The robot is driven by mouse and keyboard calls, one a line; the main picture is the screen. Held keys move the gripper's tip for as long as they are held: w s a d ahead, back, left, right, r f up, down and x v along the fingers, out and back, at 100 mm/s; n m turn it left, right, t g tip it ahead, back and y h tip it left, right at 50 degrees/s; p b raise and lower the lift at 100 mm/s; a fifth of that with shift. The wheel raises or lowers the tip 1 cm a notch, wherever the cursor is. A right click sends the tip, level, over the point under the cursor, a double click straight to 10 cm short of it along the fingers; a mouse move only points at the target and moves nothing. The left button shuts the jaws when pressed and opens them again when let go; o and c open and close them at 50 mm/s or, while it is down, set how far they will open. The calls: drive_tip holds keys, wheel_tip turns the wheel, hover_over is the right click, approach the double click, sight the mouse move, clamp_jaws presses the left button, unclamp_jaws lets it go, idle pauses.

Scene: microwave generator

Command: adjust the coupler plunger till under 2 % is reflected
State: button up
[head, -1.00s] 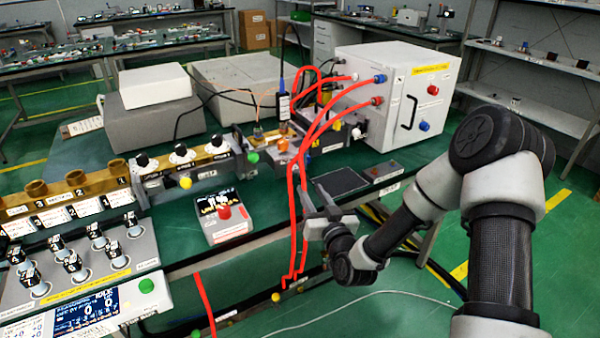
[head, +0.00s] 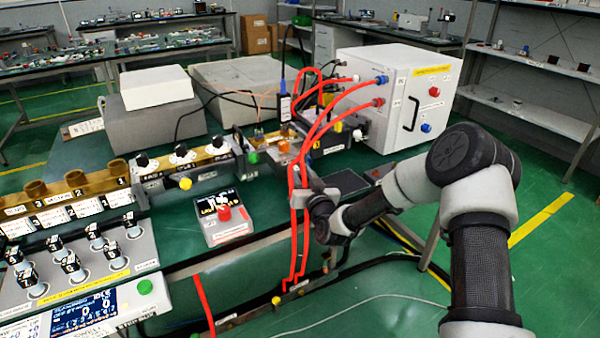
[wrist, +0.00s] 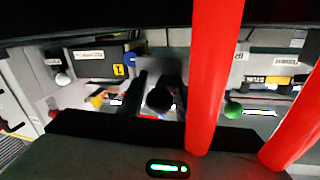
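My gripper (head: 312,196) is beside the red hoses, in front of the bench edge and partly hidden by them. In the wrist view my gripper (wrist: 160,92) shows two dark fingers apart, with a dark round knob (wrist: 158,99) in line with the gap; I cannot tell its depth or any contact. I cannot tell for certain which part is the coupler plunger. The brass waveguide line (head: 215,150) carries several black knobs. A screen (head: 88,308) at lower left seems to read IDLE and 0; no reflected percentage is legible.
Red hoses (head: 293,235) hang right beside my gripper, and one (wrist: 213,75) crosses the wrist view close up. A white cabinet (head: 395,95) stands behind at right. A grey box with a red button (head: 224,213) sits on the bench. Open floor lies at right.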

clamp_jaws()
drive_tip(key=shift+s+d+f+b, duration=0.1)
drive_tip(key=shift+s+d+b, duration=0.25)
drive_tip(key=shift+s+b, duration=0.2)
drive_tip(key=shift+s+d, duration=0.1)
drive_tip(key=shift+o, duration=0.5)
unclamp_jaws()
drive_tip(key=p+v, duration=0.2)
drive_tip(key=v, duration=1.5)
drive_tip(key=shift+s, duration=0.15)
